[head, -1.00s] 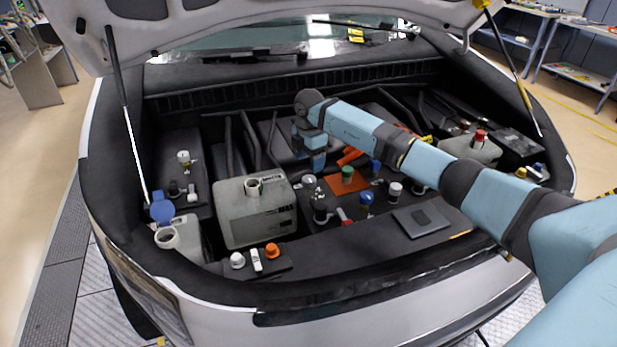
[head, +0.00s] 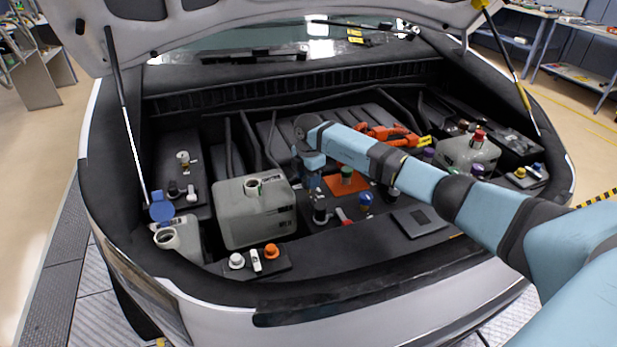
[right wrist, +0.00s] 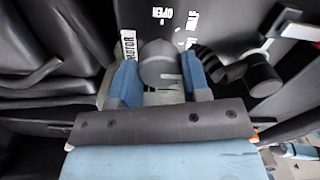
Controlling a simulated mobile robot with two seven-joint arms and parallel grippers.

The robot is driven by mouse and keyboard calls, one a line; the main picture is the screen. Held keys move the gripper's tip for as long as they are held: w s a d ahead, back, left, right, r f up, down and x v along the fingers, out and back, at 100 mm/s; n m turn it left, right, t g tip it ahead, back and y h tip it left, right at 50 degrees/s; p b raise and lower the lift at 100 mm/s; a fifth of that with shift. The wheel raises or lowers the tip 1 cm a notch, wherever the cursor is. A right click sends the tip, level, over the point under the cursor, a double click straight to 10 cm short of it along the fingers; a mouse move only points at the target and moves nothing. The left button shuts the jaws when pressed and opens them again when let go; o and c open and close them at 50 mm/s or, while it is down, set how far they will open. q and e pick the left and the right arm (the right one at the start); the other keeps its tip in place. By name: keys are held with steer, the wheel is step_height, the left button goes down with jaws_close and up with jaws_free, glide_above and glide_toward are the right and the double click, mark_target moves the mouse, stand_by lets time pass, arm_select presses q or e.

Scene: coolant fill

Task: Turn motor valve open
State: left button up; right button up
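The motor valve knob (right wrist: 160,66) is a grey round cap in the right wrist view. A white tag reading MOTOR (right wrist: 129,48) is at its left, and a white OPEN mark (right wrist: 162,13) lies beyond it. My right gripper (right wrist: 161,82) is open, with one blue finger on each side of the knob. I cannot tell whether the fingers touch it. In the head view my right gripper (head: 312,184) points down into the engine bay, right of the grey tank (head: 257,218), and hides the knob. My left gripper is not in view.
A black-handled valve (right wrist: 262,76) stands close right of the gripper. An orange connector (head: 388,133) lies behind my arm. The raised hood (head: 270,12) hangs above.

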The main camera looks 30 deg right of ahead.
steer(key=shift+n, duration=0.3)
steer(key=n, duration=0.9)
steer(key=n+b, duration=0.1)
steer(key=n, duration=0.3)
steer(key=shift+n+b, duration=0.35)
steer(key=shift+n, duration=1.75)
steer(key=o, duration=0.9)
steer(key=shift+o, duration=0.2)
